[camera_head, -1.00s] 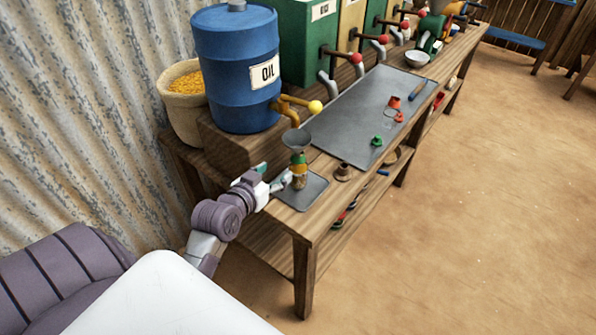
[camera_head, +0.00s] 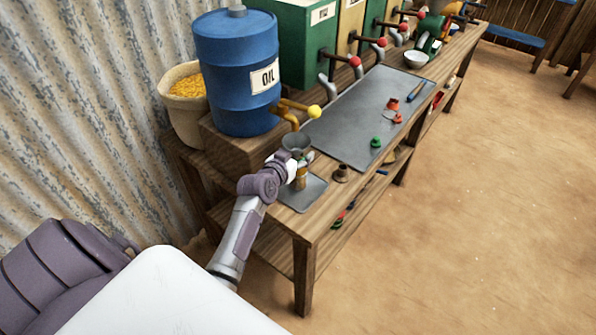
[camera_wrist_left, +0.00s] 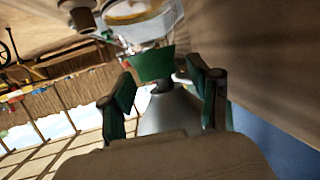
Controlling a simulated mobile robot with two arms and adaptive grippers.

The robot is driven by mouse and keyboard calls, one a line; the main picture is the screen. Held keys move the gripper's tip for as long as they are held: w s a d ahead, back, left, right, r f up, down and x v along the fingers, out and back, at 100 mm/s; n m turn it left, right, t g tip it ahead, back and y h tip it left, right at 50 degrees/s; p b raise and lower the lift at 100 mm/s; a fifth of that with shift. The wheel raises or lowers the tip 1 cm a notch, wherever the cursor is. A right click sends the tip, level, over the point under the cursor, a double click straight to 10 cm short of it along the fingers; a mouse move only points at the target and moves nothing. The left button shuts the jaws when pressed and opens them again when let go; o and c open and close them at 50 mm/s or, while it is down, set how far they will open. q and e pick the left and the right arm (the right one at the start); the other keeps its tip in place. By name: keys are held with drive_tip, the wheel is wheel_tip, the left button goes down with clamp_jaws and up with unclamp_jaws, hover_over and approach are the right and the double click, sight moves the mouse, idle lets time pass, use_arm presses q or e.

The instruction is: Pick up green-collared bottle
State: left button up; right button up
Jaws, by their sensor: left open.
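The green-collared bottle (camera_head: 301,182) stands on a small grey mat (camera_head: 314,192) under the oil barrel's yellow-handled tap. A grey funnel (camera_head: 296,142) sits in its top. My left gripper (camera_head: 299,160) is at the bottle's upper part, hiding much of it. In the left wrist view, the picture is upside down: the green collar (camera_wrist_left: 153,65) and clear bottle body (camera_wrist_left: 150,36) are above the grey funnel (camera_wrist_left: 172,112). The dark green fingers of my left gripper (camera_wrist_left: 165,95) are open, one on each side of the funnel and neck. I cannot tell whether they touch.
The blue oil barrel (camera_head: 237,75) stands behind the bottle, with its tap (camera_head: 300,110) just above the funnel. A brown cap-like piece (camera_head: 341,174) stands right of the mat. A large grey sheet (camera_head: 350,118) carries small red and green parts. The bench's front edge is near.

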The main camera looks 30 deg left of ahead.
use_arm(q)
drive_tip(key=shift+w, duration=0.2)
drive_tip(key=shift+s, duration=0.1)
drive_tip(key=shift+c, duration=1.2)
clamp_jaws()
drive_tip(key=shift+r, duration=0.15)
